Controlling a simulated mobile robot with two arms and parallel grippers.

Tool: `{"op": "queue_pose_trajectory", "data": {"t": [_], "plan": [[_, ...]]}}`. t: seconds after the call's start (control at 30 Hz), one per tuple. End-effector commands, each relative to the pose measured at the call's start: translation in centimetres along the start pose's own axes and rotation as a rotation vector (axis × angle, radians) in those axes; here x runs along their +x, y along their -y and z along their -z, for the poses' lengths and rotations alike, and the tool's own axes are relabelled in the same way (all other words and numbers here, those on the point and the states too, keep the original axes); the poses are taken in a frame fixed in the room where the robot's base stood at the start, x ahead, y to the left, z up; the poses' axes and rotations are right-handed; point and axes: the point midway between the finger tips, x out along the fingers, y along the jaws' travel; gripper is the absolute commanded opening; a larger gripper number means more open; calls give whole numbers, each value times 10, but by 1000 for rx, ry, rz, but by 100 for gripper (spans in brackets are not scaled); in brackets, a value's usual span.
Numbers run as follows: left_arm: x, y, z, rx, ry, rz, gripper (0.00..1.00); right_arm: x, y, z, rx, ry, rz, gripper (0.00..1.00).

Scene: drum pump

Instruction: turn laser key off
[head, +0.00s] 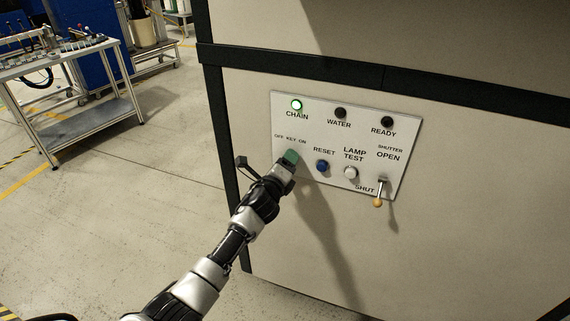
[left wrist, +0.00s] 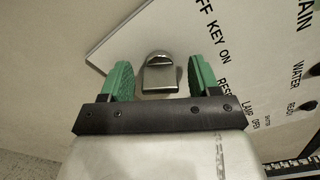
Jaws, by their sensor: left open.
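The metal laser key (left wrist: 158,76) shows in the left wrist view beside the "OFF KEY ON" lettering. It stands between the two green fingers of my left gripper (left wrist: 161,80), with a gap on each side. The gripper is open. In the head view my left gripper (head: 289,159) is at the key spot on the white control panel (head: 318,127) and hides the key there. I cannot tell surely which way the key is turned. My right gripper is not in view.
To the right on the panel are a blue reset button (head: 322,166), a white lamp test button (head: 350,172) and a shutter lever (head: 380,192) pointing down by "SHUT". The chain lamp (head: 296,104) glows green. The water (head: 340,113) and ready (head: 387,122) lamps are dark.

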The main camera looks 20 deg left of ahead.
Motion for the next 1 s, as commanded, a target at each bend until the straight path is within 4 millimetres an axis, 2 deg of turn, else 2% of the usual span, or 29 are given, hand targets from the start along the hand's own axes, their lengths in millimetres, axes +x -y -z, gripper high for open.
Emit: {"op": "queue_pose_trajectory", "data": {"t": [0.07, 0.3, 0.4, 0.77, 1.0], "plan": [[0, 0, 0, 0, 0, 0, 60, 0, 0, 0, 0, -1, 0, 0], [0, 0, 0, 0, 0, 0, 23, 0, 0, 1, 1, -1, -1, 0], [0, 0, 0, 0, 0, -1, 12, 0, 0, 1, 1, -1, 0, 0], [0, -1, 0, -74, 0, -1, 12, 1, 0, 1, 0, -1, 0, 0], [-1, -1, 0, -246, 0, -1, 12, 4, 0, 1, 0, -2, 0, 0]]}}
